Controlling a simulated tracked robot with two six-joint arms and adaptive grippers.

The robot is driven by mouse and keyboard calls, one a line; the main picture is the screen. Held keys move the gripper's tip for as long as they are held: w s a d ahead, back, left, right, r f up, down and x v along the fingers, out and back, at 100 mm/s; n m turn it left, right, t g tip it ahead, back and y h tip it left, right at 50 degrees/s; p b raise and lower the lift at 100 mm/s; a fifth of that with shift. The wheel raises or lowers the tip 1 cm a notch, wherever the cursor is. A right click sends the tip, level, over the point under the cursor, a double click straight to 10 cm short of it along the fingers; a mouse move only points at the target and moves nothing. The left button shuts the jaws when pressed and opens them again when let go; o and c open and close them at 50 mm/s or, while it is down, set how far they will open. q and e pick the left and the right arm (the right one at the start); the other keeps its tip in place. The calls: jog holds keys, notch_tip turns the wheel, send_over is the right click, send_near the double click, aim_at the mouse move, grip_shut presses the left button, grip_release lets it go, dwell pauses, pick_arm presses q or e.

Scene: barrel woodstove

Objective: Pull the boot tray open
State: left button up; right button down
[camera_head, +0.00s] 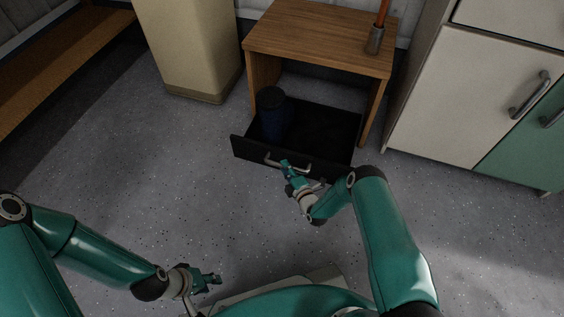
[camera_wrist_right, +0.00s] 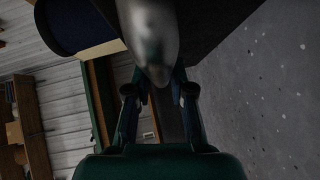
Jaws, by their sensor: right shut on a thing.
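The black boot tray (camera_head: 240,147) is a drawer low in the wooden stand, and it stands out from the stand's front. A dark blue cylindrical thing (camera_head: 272,116) stands inside at its left. A metal handle (camera_head: 273,163) is on the tray's front. My right gripper (camera_head: 287,166) is at this handle and shut on it. In the right wrist view the metal handle (camera_wrist_right: 151,45) lies between the fingers, close to the camera. My left gripper (camera_head: 214,280) is low at the left over the floor, away from the tray. Its finger gap is too small to judge.
The wooden stand (camera_head: 320,40) bears a metal holder (camera_head: 375,40) with an orange-red shaft. A beige block (camera_head: 190,45) stands to the left, a wooden bench (camera_head: 60,60) further left. White and green cabinets (camera_head: 465,95) stand right. The speckled floor before the tray is clear.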

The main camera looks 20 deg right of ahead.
jog(key=shift+s+a+f, duration=0.2)
jog(key=shift+s+f, duration=0.2)
jog(key=shift+s, duration=0.1)
jog(key=c, duration=1.1)
grip_release()
jog(key=shift+o, duration=0.4)
jog(key=shift+w+r, duration=0.1)
jog(key=s+d+r, duration=0.1)
jog(key=s, duration=0.6)
jog(key=shift+s, duration=0.15)
